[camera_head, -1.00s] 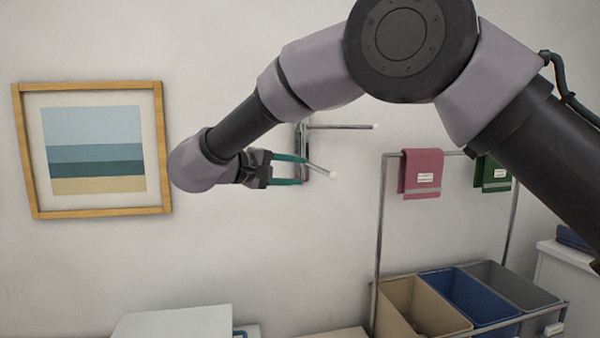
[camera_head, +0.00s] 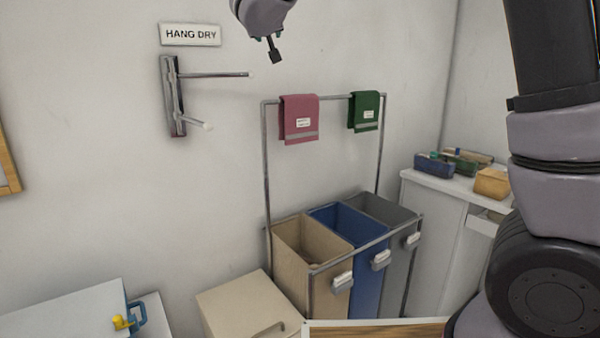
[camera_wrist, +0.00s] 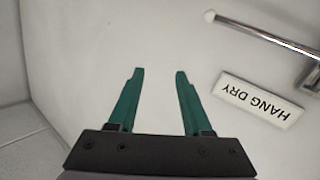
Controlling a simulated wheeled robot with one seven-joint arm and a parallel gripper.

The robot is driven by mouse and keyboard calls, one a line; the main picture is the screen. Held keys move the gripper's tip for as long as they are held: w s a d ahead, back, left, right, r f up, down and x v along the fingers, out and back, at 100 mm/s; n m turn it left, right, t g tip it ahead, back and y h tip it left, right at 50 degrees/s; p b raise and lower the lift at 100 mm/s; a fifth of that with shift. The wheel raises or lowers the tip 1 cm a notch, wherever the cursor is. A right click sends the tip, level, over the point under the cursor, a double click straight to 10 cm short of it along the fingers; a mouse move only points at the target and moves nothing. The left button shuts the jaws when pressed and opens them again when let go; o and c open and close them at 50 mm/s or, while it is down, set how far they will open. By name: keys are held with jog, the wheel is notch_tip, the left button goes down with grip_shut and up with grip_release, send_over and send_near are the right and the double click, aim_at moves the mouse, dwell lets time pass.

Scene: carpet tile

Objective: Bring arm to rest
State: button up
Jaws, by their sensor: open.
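My gripper shows in the wrist view (camera_wrist: 158,85) with its two green fingers apart and nothing between them. Beyond the fingers is the bare pale wall (camera_wrist: 120,35). The fingers are hardly visible there. My upper arm fills the right side of the head view.
A wall rack with metal rods (camera_head: 174,95) hangs below a HANG DRY sign (camera_head: 190,34). A rail carries a red towel (camera_head: 299,118) and a green towel (camera_head: 366,112) above beige, blue (camera_head: 350,225) and grey bins. A cabinet (camera_head: 430,210) stands right, a white box (camera_head: 65,312) lower left.

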jog(key=s+d+r+m+g+y, duration=0.1)
jog(key=s+d+y, duration=0.25)
jog(key=d, duration=0.55)
jog(key=s+d+r+g+y, duration=0.1)
jog(key=s+d+g+y, duration=0.1)
jog(key=s+d, duration=0.45)
jog(key=s+d+f+m+g+h, duration=0.4)
jog(key=s+d+f+m+g, duration=0.2)
jog(key=s+d+f, duration=1.1)
jog(key=s+d, duration=0.1)
jog(key=s, duration=0.2)
jog(key=shift+s+f+g, duration=0.35)
jog(key=shift+g, duration=0.05)
